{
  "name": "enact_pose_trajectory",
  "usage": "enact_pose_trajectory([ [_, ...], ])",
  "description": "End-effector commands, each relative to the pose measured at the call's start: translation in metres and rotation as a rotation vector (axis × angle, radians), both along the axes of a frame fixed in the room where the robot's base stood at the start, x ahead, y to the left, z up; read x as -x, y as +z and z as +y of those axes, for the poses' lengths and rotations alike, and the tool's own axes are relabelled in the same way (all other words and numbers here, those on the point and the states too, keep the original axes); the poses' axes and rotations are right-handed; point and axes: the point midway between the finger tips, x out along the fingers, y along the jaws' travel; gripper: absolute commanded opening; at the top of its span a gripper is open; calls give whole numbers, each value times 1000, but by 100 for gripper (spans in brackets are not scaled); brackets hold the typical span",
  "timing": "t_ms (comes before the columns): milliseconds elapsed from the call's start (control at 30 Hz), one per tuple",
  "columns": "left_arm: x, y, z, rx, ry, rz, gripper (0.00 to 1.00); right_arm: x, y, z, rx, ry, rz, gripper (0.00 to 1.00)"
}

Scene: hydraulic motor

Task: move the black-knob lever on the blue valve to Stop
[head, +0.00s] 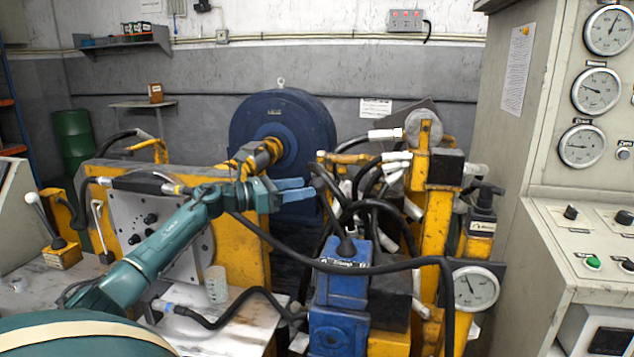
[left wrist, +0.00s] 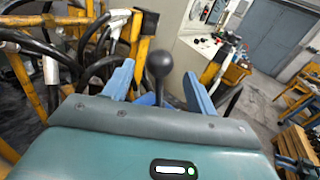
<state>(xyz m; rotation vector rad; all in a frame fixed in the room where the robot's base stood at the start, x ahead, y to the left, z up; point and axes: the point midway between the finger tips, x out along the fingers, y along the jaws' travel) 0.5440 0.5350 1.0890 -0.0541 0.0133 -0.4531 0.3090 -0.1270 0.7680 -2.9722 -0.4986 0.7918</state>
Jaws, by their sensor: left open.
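In the left wrist view, the lever's black ball knob (left wrist: 160,65) stands up on a thin stem, seen between my two blue fingers. My left gripper (head: 308,188) is open and empty, above and left of the valve in the head view. It also shows in the left wrist view (left wrist: 158,88). Whether a finger touches the knob or stem I cannot tell. My right gripper is out of view.
Black hoses (head: 380,215) crowd the space right of my gripper, by a yellow frame (head: 433,200). A pressure gauge (head: 473,289) sits right of the valve. A grey control cabinet (head: 555,245) stands at the right. Another lever (head: 45,217) is at the far left.

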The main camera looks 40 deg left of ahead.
Motion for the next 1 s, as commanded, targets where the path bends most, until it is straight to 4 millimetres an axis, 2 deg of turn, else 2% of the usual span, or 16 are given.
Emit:
enact_pose_trajectory([
  [100,-16,3,-8,5,1,-3,57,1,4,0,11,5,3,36],
  [333,-38,1,-18,4,1,-2,57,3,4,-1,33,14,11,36],
  [733,-44,-1,-21,1,1,0,57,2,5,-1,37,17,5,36],
  [1000,-44,-1,-21,2,0,1,37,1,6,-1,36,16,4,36],
])
